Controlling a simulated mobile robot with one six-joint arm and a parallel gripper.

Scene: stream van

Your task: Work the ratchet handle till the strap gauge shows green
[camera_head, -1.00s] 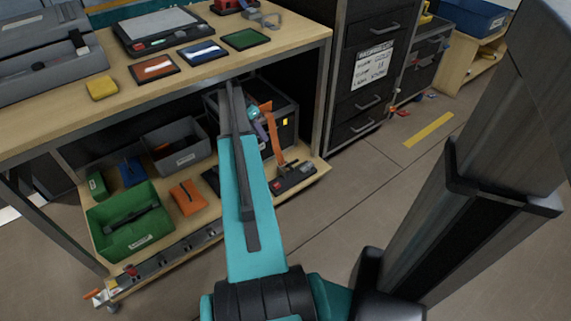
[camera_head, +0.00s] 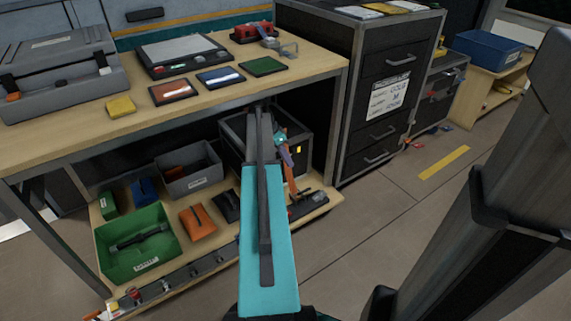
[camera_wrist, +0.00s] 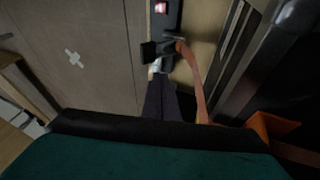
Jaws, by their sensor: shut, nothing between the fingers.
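The ratchet unit (camera_head: 308,207) is a dark base at the right end of the lower shelf, with an orange strap (camera_head: 291,180) rising from it. In the wrist view the ratchet (camera_wrist: 163,48) is at top centre, its dark handle parts near my fingertips. The orange strap (camera_wrist: 193,75) curves down beside it. The small gauge window (camera_wrist: 161,7) at the top edge shows red. My gripper (camera_wrist: 159,78) is shut and empty, pointing at the ratchet; whether it touches the handle I cannot tell. In the head view my arm partly hides this area.
A dark open box (camera_head: 235,128) stands behind the ratchet. A green bin (camera_head: 175,258), a grey bin (camera_head: 190,184) and an orange pouch (camera_head: 197,222) share the shelf. The tabletop (camera_head: 200,100) overhangs it. A drawer cabinet (camera_head: 345,110) stands to the right. The floor (camera_head: 400,205) ahead is mostly clear.

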